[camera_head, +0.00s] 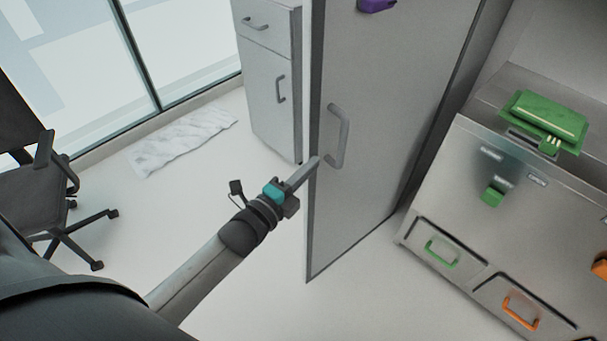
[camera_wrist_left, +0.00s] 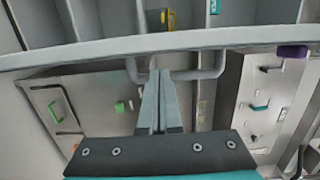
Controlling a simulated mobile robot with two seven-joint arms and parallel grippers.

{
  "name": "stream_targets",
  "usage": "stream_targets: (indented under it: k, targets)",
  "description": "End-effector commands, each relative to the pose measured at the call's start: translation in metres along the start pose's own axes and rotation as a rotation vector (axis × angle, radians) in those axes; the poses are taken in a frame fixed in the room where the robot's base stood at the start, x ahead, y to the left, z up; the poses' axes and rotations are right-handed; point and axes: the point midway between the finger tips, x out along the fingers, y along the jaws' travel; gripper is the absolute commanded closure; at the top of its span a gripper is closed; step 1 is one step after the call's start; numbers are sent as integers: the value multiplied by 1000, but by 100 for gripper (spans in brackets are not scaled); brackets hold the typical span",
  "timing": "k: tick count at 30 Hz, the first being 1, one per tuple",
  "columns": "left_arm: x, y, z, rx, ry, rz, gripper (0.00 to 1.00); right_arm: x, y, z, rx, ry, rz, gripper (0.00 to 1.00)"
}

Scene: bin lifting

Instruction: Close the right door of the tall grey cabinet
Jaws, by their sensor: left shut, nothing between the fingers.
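A tall grey cabinet door (camera_head: 385,110) stands swung open in the head view, with a grey bar handle (camera_head: 338,137) on its visible face. My left gripper (camera_head: 314,163) is shut and empty, its tips by the door's free edge, beside the handle. In the left wrist view the door (camera_wrist_left: 70,55) shows nearly edge-on as a pale bar across the picture. The fingers (camera_wrist_left: 159,75) point at this edge, by the middle of the handle (camera_wrist_left: 208,74). Whether they touch the door cannot be told. Cabinet shelves (camera_wrist_left: 105,20) show beyond the edge. My right gripper is not in view.
A small grey drawer cabinet (camera_head: 270,80) stands behind the door. A steel unit (camera_head: 500,220) with green and orange handles is at right. An office chair (camera_head: 40,190) and a white cloth (camera_head: 182,138) are at left. A purple object (camera_head: 376,5) is on the door.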

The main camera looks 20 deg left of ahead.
Motion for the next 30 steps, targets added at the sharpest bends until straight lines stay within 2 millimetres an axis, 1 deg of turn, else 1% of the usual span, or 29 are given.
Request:
stream_targets:
  k: [1,6,12,18,30]
  targets:
    - [9,-1,0,0,0,-4,100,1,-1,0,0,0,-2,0]
    - [34,0,0,-1,0,-2,100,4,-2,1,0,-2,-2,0]
    - [54,1,0,-1,0,0,100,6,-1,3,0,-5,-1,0]
    - [62,1,0,-2,-1,2,100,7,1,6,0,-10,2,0]
    - [62,1,1,-1,2,2,100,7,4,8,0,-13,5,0]
